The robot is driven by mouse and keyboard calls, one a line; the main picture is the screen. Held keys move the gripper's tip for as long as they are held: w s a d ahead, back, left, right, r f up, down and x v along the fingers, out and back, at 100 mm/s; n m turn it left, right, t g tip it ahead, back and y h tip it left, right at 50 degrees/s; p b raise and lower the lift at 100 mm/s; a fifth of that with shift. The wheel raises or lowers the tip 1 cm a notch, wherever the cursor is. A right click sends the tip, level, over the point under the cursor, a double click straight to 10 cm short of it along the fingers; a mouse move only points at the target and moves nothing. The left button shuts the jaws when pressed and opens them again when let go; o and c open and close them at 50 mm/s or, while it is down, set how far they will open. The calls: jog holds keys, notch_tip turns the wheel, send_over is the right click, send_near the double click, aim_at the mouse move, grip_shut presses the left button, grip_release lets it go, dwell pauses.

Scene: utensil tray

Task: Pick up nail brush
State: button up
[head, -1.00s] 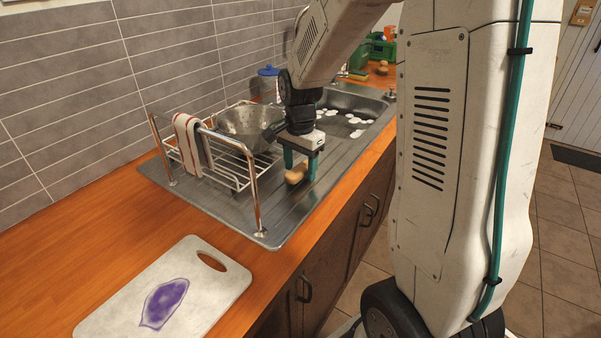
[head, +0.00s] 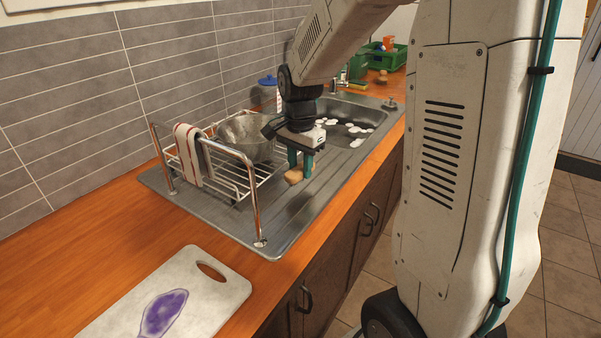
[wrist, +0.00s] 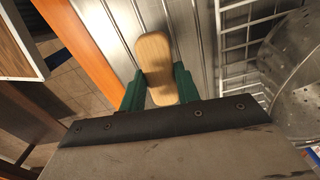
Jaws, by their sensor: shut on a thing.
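The nail brush (head: 293,177) has a pale wooden, rounded body. It is held between the green fingers of my gripper (head: 303,166), which is shut on it, over the steel drainboard to the right of the dish rack. In the wrist view the brush (wrist: 154,52) lies lengthwise between the two fingers of the gripper (wrist: 159,88) and sticks out beyond them. Its bristles are hidden. It looks a little above the drainboard.
A wire dish rack (head: 228,179) with a metal colander (head: 243,135) and striped towel (head: 188,152) stands close by on the left. The sink (head: 350,112) is behind. A white cutting board (head: 205,305) lies in front. A green crate (head: 388,57) stands far back.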

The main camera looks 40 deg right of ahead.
jog(key=s+a+r, duration=0.1)
jog(key=s+a, duration=0.2)
jog(key=s, duration=0.4)
jog(key=s+a+r, duration=0.1)
jog(key=s+a, duration=0.2)
jog(key=s, duration=0.5)
jog(key=shift+w+a, duration=0.1)
jog(key=shift+o, duration=0.5)
